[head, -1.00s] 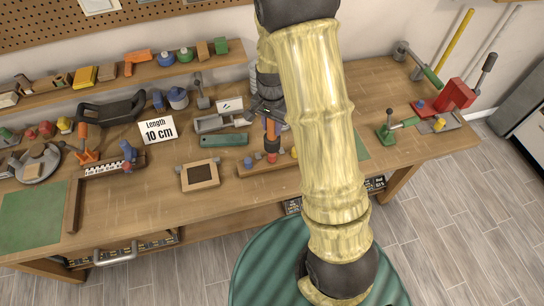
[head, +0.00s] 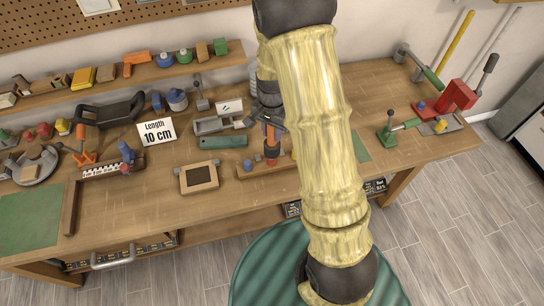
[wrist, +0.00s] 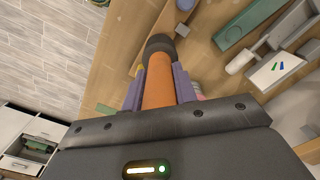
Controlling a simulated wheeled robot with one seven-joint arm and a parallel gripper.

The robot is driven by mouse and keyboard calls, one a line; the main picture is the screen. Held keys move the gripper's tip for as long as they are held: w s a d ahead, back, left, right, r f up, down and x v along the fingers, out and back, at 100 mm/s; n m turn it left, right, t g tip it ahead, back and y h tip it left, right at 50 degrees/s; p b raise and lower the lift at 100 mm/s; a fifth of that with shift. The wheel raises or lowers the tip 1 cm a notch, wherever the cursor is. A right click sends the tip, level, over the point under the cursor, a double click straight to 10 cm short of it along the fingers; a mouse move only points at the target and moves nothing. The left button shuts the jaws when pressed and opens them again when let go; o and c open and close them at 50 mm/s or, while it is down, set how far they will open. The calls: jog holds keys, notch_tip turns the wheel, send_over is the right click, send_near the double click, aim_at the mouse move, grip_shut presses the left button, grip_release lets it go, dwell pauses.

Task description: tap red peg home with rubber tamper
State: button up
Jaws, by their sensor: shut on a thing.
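My gripper (head: 270,121) is shut on the rubber tamper, pointing down over the bench. The tamper has an orange handle (wrist: 158,88) and a dark rubber head (head: 272,152), which also shows in the wrist view (wrist: 160,45). The red peg (head: 272,161) shows just below the head, in a wooden peg board (head: 262,171). The head appears on or very close to the peg; I cannot tell whether they touch. A blue peg (head: 248,164) stands to the left in the board. A yellow peg shows to the right, partly hidden by my arm.
A green block (head: 223,141) and a grey tray (head: 214,125) lie behind and left of the board. A framed brown pad (head: 199,177) lies in front left. A red press (head: 457,96) and green clamp (head: 388,132) stand at the right.

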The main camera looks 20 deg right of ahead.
jog(key=shift+r+p, duration=1.1)
jog(key=shift+r, duration=0.65)
jog(key=shift+r, duration=0.1)
notch_tip(320, 180, up, 6)
jog(key=p, duration=0.5)
jog(key=shift+f, duration=0.2)
